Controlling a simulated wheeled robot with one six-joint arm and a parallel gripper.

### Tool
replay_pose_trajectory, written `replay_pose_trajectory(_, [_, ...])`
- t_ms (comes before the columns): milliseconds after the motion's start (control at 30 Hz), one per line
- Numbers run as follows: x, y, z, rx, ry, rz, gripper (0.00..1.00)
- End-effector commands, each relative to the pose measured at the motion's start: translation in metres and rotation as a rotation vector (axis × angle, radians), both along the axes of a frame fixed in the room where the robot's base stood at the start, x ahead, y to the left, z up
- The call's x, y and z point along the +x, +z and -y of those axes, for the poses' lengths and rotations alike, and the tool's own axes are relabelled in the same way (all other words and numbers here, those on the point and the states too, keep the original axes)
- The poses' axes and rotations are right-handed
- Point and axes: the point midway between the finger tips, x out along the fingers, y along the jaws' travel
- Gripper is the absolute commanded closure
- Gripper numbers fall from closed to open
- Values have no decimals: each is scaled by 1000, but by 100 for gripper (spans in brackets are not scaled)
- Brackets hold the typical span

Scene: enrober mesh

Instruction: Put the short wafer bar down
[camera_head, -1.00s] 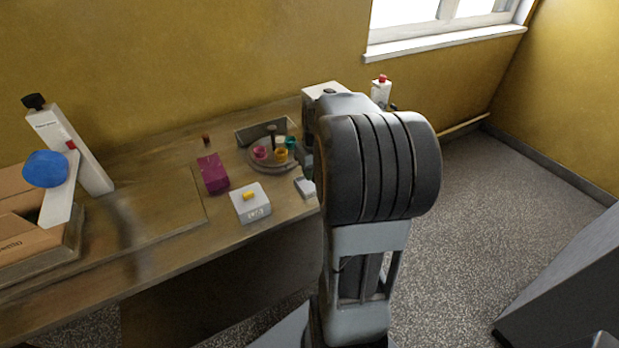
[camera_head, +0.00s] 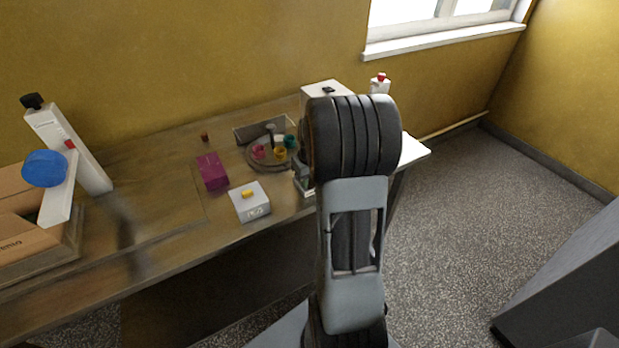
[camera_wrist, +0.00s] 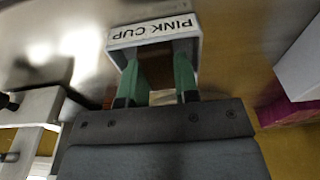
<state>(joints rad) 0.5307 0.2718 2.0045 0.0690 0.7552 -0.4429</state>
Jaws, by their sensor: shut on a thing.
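My gripper (camera_wrist: 158,72) points into a small pale tray (camera_wrist: 110,40) with a "PINK CUP" label, in the wrist view. Its two green fingers stand a little apart, with their tips at or inside the tray. In the head view the pale tray (camera_head: 309,192) is at the table's front edge. My arm hides most of the gripper there.
Left of the tray stands a white box (camera_head: 250,204) with a yellow piece (camera_head: 248,194) on top. Behind are a magenta box (camera_head: 212,171) and a round stand (camera_head: 257,164) with coloured cups. A blue round thing (camera_head: 45,169) is at far left. The wooden table (camera_head: 160,200) has bare room left of centre.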

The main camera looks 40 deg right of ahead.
Motion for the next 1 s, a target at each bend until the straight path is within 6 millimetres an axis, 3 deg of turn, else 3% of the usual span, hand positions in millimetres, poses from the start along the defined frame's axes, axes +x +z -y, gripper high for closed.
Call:
replay_pose_trajectory(200, [0, -5, 0, 0, 0, 0, 85])
replay_pose_trajectory(233, [0, -4, 0, 0, 0, 0, 69])
replay_pose_trajectory(333, [0, -3, 0, 0, 0, 0, 61])
replay_pose_trajectory(667, [0, 4, 0, -1, 0, 1, 61])
replay_pose_trajectory(1000, [-7, 64, 0, -3, -1, 5, 61])
